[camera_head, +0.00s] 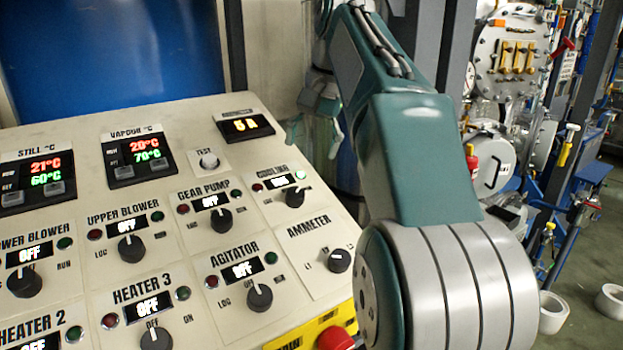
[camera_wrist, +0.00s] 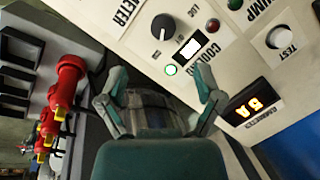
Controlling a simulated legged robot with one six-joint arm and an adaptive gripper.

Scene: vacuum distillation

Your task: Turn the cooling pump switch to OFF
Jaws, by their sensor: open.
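The cooling switch is a black round knob with a white pointer line (camera_head: 295,196) at the upper right of the sloped panel; it also shows in the wrist view (camera_wrist: 163,27). Its small display (camera_head: 282,182) is lit but too small to read surely; in the wrist view it is a white glare. The green lamp (camera_head: 299,175) beside it glows and the red lamp (camera_wrist: 213,25) looks dark. My gripper (camera_head: 318,128) is open and empty, above and behind the panel's upper right edge. In the wrist view its fingers (camera_wrist: 160,82) are apart, and the right one partly covers the cooling label.
The gear pump knob (camera_head: 220,219), ammeter knob (camera_head: 339,261) and test button (camera_head: 208,160) are close neighbours. The current display (camera_head: 247,125) reads 5 A. A red and yellow button (camera_head: 335,338) is at the panel's lower edge. Red pipe fittings (camera_wrist: 68,90) stand left in the wrist view.

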